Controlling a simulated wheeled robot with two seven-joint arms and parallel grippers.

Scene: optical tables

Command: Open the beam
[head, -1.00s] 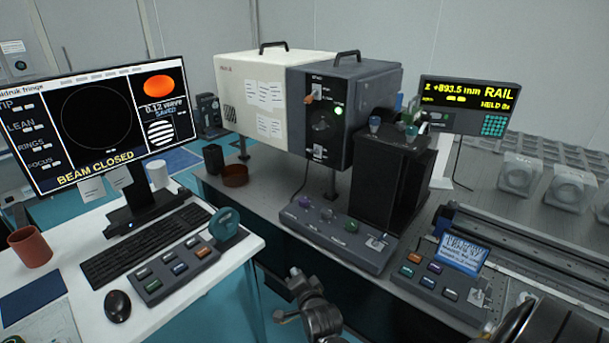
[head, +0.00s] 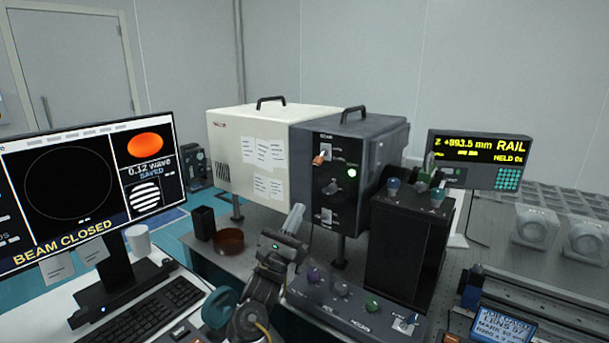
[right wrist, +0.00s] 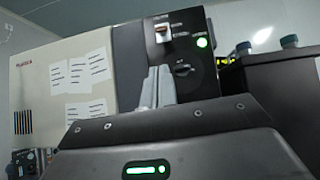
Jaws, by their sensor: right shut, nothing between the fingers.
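The instrument box, cream (head: 228,148) on its left and dark grey (head: 370,130) on its right, stands on the optical table. Its dark front panel carries an orange-tipped lever (head: 320,159) at the top, a dark knob (head: 333,187) in the middle, a lit green lamp (head: 351,173) and a lower switch (head: 325,216). The monitor (head: 85,190) reads "BEAM CLOSED". My right gripper (head: 293,222) is shut and empty, in front of and below the panel. In the right wrist view its fingertips (right wrist: 158,85) point at the panel, below the lever (right wrist: 162,33). My left gripper is not in view.
A control box (head: 345,305) with coloured knobs lies at the table's front. A rail display (head: 480,160) is at the right. A brown dish (head: 229,241) and black cup (head: 204,222) stand left.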

